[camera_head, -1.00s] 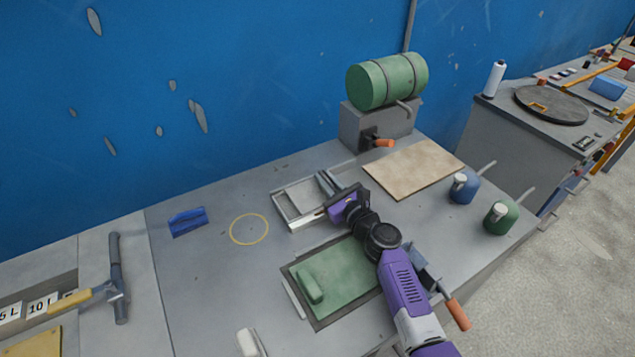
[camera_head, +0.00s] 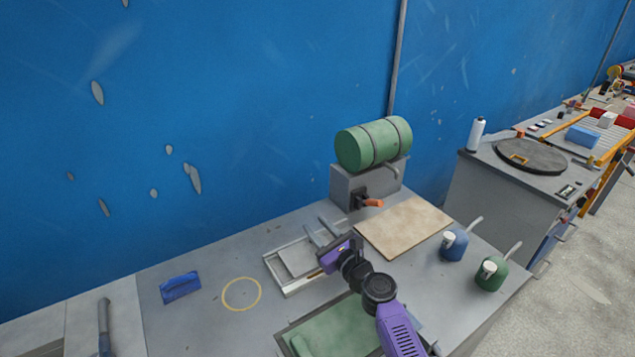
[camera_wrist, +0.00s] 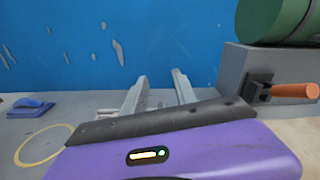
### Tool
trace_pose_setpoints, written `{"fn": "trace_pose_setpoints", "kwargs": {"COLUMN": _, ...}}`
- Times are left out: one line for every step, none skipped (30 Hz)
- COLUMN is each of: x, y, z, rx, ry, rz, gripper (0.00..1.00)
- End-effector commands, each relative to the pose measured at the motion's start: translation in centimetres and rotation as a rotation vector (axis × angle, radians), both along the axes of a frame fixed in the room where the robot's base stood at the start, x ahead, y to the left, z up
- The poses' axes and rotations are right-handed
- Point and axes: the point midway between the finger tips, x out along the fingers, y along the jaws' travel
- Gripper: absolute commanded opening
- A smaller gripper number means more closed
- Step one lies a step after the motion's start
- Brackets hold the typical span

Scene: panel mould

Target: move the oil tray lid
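The oil tray (camera_head: 290,290) is a shallow, light-rimmed rectangular tray on the grey bench. A flat grey plate that looks like its lid (camera_head: 296,258) lies over it, covering part of the opening. My gripper (camera_head: 322,230) is over the tray's right side, with its fingers pointing away from me toward the wall. In the wrist view the two fingers (camera_wrist: 160,92) stand apart with blue wall showing between them, so it is open and appears empty. I cannot tell the fingers' height above the lid.
A green drum (camera_head: 374,144) rests on a grey block with an orange-handled tap (camera_head: 371,202). A tan board (camera_head: 404,226), blue can (camera_head: 454,246) and green can (camera_head: 491,274) are at right. A green panel lies in front.

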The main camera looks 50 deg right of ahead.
Motion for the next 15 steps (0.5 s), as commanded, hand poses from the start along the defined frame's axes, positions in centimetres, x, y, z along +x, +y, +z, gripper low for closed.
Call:
{"fn": "trace_pose_setpoints", "kwargs": {"x": 0.0, "y": 0.0, "z": 1.9, "rx": -0.002, "ry": 0.0, "rz": 0.0, "gripper": 0.34}}
{"fn": "trace_pose_setpoints", "kwargs": {"x": 0.0, "y": 0.0, "z": 2.6, "rx": -0.002, "ry": -0.001, "rz": 0.0, "gripper": 0.34}}
{"fn": "trace_pose_setpoints", "kwargs": {"x": 0.0, "y": 0.0, "z": 3.4, "rx": -0.001, "ry": -0.002, "rz": 0.0, "gripper": 0.34}}
{"fn": "trace_pose_setpoints", "kwargs": {"x": 0.0, "y": 0.0, "z": 4.0, "rx": -0.001, "ry": -0.001, "rz": 0.0, "gripper": 0.34}}
{"fn": "trace_pose_setpoints", "kwargs": {"x": 0.0, "y": 0.0, "z": 4.7, "rx": -0.002, "ry": 0.0, "rz": 0.0, "gripper": 0.34}}
{"fn": "trace_pose_setpoints", "kwargs": {"x": 0.0, "y": 0.0, "z": 5.6, "rx": -0.002, "ry": -0.001, "rz": 0.001, "gripper": 0.34}}
{"fn": "trace_pose_setpoints", "kwargs": {"x": 0.0, "y": 0.0, "z": 6.3, "rx": -0.002, "ry": -0.001, "rz": 0.001, "gripper": 0.34}}
{"fn": "trace_pose_setpoints", "kwargs": {"x": 0.0, "y": 0.1, "z": 6.9, "rx": -0.001, "ry": 0.0, "rz": 0.001, "gripper": 0.34}}
{"fn": "trace_pose_setpoints", "kwargs": {"x": 0.0, "y": 0.1, "z": 7.8, "rx": -0.002, "ry": 0.0, "rz": 0.001, "gripper": 0.34}}
{"fn": "trace_pose_setpoints", "kwargs": {"x": 0.0, "y": 0.0, "z": 8.5, "rx": -0.002, "ry": -0.001, "rz": 0.001, "gripper": 0.34}}
{"fn": "trace_pose_setpoints", "kwargs": {"x": 0.0, "y": 0.0, "z": 9.1, "rx": -0.002, "ry": -0.001, "rz": 0.001, "gripper": 0.34}}
{"fn": "trace_pose_setpoints", "kwargs": {"x": 0.0, "y": 0.0, "z": 10.0, "rx": -0.002, "ry": -0.001, "rz": 0.0, "gripper": 0.34}}
{"fn": "trace_pose_setpoints", "kwargs": {"x": 0.0, "y": 0.0, "z": 10.5, "rx": -0.003, "ry": -0.001, "rz": 0.0, "gripper": 0.34}}
{"fn": "trace_pose_setpoints", "kwargs": {"x": 0.0, "y": 0.0, "z": 11.0, "rx": -0.003, "ry": -0.001, "rz": 0.001, "gripper": 0.34}}
{"fn": "trace_pose_setpoints", "kwargs": {"x": 0.0, "y": 0.1, "z": 11.7, "rx": -0.004, "ry": -0.002, "rz": 0.002, "gripper": 0.34}}
